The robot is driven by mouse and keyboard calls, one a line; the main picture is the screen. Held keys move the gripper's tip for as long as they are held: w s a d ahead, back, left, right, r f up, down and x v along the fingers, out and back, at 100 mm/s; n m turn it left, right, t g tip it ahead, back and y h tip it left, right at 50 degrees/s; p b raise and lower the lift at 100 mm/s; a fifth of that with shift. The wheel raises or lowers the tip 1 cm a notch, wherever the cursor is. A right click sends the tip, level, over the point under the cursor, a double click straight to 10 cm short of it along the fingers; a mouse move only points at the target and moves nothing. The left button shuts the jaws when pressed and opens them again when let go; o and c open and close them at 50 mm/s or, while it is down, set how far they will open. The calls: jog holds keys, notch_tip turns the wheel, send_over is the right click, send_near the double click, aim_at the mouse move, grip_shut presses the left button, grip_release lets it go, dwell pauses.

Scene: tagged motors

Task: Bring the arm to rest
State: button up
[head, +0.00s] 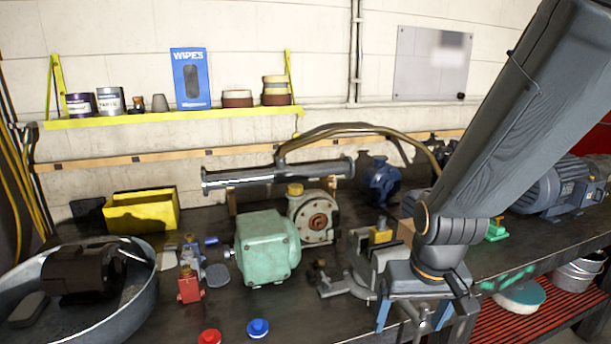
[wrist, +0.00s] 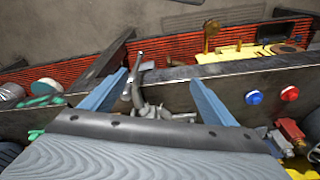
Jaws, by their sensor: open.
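My gripper (head: 411,322) hangs at the front edge of the workbench in the head view, with its two blue fingers pointing down and spread apart. In the wrist view my gripper (wrist: 159,80) shows both blue fingers wide apart with nothing held between them. My arm (head: 500,140) slants down from the upper right of the head view. A grey bench vise (head: 363,262) stands just left of and behind the gripper, partly hidden by it. In the wrist view metal parts and a handle (wrist: 137,88) show between the fingers; I cannot tell whether they touch.
A green motor (head: 267,247) stands left of the vise on the dark bench. A red knob (head: 209,337) and a blue knob (head: 258,328) are at the front edge. A round metal tray (head: 140,300) holds a dark motor at left. A blue-grey motor (head: 550,190) stands at right.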

notch_tip(320, 180, down, 10)
jog(key=g+b, duration=0.1)
jog(key=b, duration=0.6)
jog(key=shift+s+r, duration=0.15)
jog(key=shift+s, duration=0.1)
